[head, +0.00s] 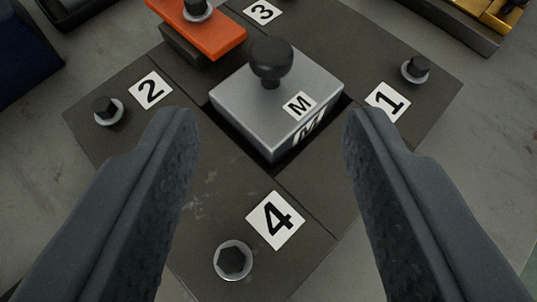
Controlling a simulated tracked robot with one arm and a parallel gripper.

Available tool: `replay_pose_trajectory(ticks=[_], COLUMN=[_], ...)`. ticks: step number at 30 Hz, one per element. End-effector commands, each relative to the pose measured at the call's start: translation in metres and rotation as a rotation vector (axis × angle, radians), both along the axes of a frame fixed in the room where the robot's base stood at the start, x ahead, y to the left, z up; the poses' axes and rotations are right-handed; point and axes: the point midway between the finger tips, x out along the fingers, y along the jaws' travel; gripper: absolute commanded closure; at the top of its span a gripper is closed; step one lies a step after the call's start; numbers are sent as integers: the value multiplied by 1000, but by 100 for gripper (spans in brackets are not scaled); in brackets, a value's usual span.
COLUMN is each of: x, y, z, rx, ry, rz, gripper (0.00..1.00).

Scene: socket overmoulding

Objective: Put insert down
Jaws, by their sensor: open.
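The insert is a grey metal block (268,108) with a black round knob on top and labels reading M on its top and side. It sits in the square opening in the middle of a dark plate (205,225). A dark gap shows along its front edges. My gripper (270,125) is open, with one dark finger on each side of the block in the picture. The fingers appear apart from the block, and nothing is between them in their grip. How deep the block sits is hidden.
Bolts stand by labels 1 (386,102), 2 (150,90) and 4 (275,220). An orange clamp bar (203,35) with a bolt lies behind the block, near label 3 (263,11). A yellow item (490,14) is at the top right, and a dark blue one (25,50) at the top left.

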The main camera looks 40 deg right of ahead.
Motion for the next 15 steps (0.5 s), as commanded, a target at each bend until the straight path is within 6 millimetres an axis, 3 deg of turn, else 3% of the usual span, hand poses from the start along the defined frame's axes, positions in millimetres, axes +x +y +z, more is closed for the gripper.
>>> replay_pose_trajectory(ticks=[6,15], x=[-19,-25], y=[19,25], z=[15,19], rx=[-1,0], ry=[-1,0], rz=[0,-1], gripper=[56,56])
